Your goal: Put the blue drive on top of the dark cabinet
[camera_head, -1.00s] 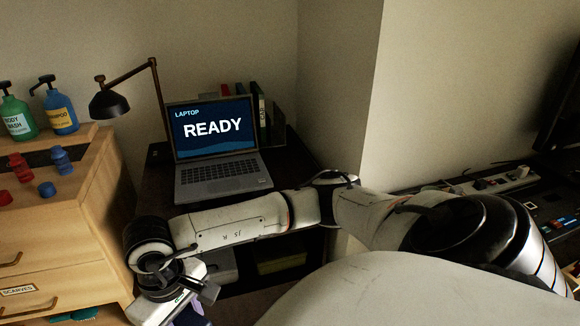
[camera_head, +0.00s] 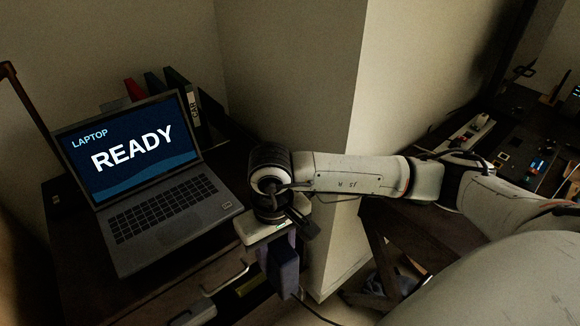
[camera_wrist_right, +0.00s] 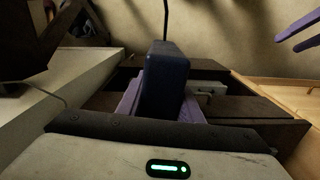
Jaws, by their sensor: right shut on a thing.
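My right gripper (camera_head: 284,262) is shut on the blue drive (camera_head: 285,274), a dark blue upright block. It hangs below the wrist, in front of the dark furniture's right front corner. In the right wrist view the drive (camera_wrist_right: 166,80) stands between the purple fingers of my right gripper (camera_wrist_right: 165,108). A dark cable runs from its far end. The dark cabinet (camera_head: 85,262) appears to be the dark brown unit under the laptop; its top shows beside the laptop. Two parted purple prongs at the wrist view's upper right look like my left gripper (camera_wrist_right: 305,33), open and empty.
An open laptop (camera_head: 165,205) reading READY fills much of the dark top. Upright books (camera_head: 180,95) stand behind it. A pale pillar (camera_head: 335,240) rises just right of the gripper. A dark table (camera_head: 430,235) is farther right.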

